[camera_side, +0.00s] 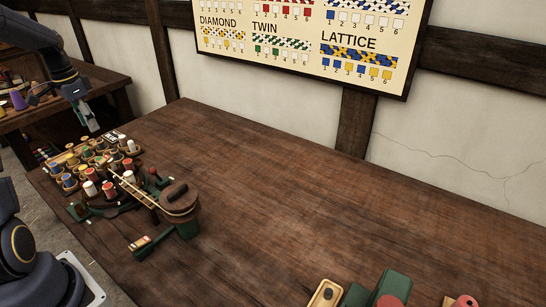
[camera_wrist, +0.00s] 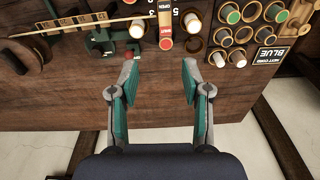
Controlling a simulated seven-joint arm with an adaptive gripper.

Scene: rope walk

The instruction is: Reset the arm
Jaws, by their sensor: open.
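My gripper (camera_side: 90,120) is at the upper left in the side view, in the air above the far left end of the table. In the wrist view my gripper (camera_wrist: 160,82) has its two fingers well apart with nothing between them. It is open and empty. The fingertips point toward the table (camera_wrist: 60,95) and the edge of the bobbin rack (camera_wrist: 243,30). In the side view the rack's coloured bobbins (camera_side: 90,187) stand below and beside the gripper.
A green braiding device with a round wooden-topped drum (camera_side: 180,205) stands right of the bobbins. Green and red parts (camera_side: 390,292) sit at the front edge. A pattern chart (camera_side: 300,35) hangs on the wall. The middle and right of the table (camera_side: 330,210) are clear.

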